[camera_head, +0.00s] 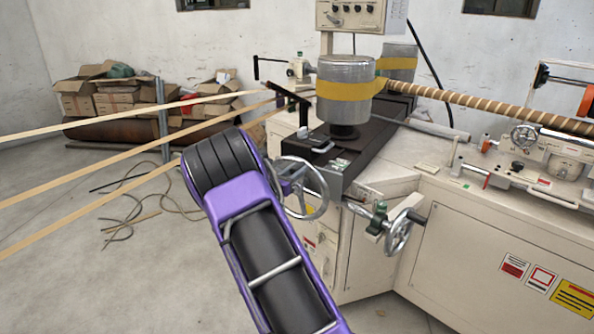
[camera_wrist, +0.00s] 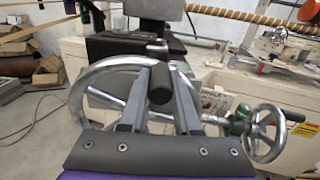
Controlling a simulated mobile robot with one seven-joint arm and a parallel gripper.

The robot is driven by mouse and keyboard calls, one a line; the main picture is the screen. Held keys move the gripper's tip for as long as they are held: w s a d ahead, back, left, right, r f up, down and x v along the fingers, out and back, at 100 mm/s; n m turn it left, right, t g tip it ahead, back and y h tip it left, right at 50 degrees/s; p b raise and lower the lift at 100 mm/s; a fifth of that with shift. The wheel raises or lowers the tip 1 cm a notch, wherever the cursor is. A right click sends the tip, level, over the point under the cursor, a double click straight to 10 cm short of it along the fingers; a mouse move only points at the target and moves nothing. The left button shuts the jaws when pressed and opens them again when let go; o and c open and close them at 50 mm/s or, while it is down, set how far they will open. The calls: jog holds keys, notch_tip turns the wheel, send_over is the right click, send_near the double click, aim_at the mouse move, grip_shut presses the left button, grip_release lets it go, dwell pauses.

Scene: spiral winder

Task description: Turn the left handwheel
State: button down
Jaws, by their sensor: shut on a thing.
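The left handwheel (camera_head: 325,203) is a silver spoked wheel on the front end of the dark machine bed. It fills the middle of the wrist view, with its rim (camera_wrist: 86,85) arching behind my fingers. My gripper (camera_head: 288,176) reaches it from the lower left. In the wrist view my gripper (camera_wrist: 160,92) is shut on the wheel's black handle (camera_wrist: 158,92), which sits between the two grey fingers near the top of the wheel. The fingers and palm hide part of the hub and the lower rim.
A second, smaller handwheel (camera_head: 398,236) with a dark handle stands close by on the right; it also shows in the wrist view (camera_wrist: 265,131). A cream cabinet (camera_head: 480,245) fills the right. Tan strips (camera_head: 120,160) stretch across the left. Cables lie on the floor.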

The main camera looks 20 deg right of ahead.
jog(key=shift+w+a+r+n+p, duration=0.3)
jog(key=shift+r+n+p, duration=0.1)
jog(key=shift+p, duration=0.3)
jog(key=shift+w+a+n+p, duration=0.25)
jog(key=shift+w+n+p, duration=0.1)
jog(key=shift+n+p, duration=0.15)
jog(key=shift+w+a+f+n+p, duration=0.15)
jog(key=shift+w+a+n+p, duration=0.25)
jog(key=shift+w+n, duration=0.35)
jog(key=shift+s, duration=0.1)
jog(key=c, duration=0.6)
grip_release()
